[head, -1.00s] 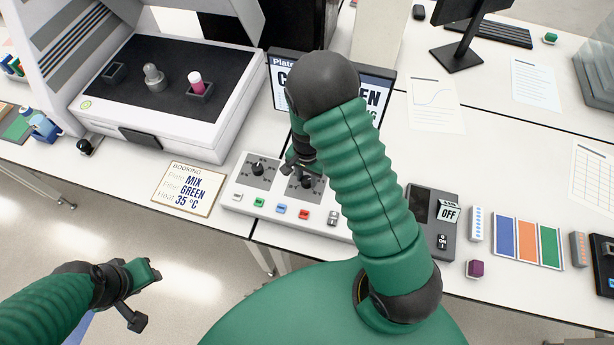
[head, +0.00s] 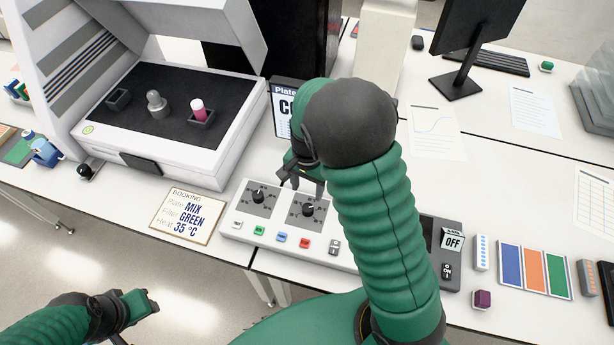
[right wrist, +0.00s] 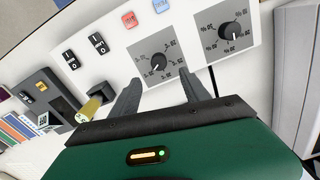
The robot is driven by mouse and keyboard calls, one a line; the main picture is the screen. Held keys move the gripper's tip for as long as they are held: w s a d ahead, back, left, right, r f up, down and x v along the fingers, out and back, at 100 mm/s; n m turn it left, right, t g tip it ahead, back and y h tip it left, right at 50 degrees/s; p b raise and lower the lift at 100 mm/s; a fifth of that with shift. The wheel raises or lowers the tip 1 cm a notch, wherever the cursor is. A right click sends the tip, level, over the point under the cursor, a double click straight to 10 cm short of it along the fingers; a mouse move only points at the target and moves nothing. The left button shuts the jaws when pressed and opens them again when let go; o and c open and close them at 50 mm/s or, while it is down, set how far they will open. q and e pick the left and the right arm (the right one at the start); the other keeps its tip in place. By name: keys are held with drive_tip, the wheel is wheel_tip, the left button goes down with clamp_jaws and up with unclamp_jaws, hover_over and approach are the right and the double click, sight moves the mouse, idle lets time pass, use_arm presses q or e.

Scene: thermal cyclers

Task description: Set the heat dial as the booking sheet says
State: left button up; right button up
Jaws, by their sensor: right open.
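The booking sheet (head: 187,215) reads MIX, GREEN, 35 °C, the last on its Heat line. The white control panel (head: 236,228) carries a left dial (head: 258,196) and a right dial (head: 307,209), both black knobs on grey scale plates. Their scale figures are too small to read surely. My right gripper (head: 302,183) is open and empty, just above the right dial. In the right wrist view, this dial (right wrist: 158,62) lies beyond and between the spread fingers, apart from them; its white mark points to lower left. My left gripper (head: 132,322) is open, empty, partly cut off at bottom left.
Several coloured buttons (head: 281,237) line the panel's front edge. A dark switch box (head: 452,242) reading OFF stands to its right. The large white machine (head: 178,158) stands behind left. My right arm hides part of the panel and plate display (head: 284,108).

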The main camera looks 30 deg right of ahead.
wheel_tip(320, 180, up, 7)
drive_tip(key=shift+f, duration=0.1)
idle(0.3)
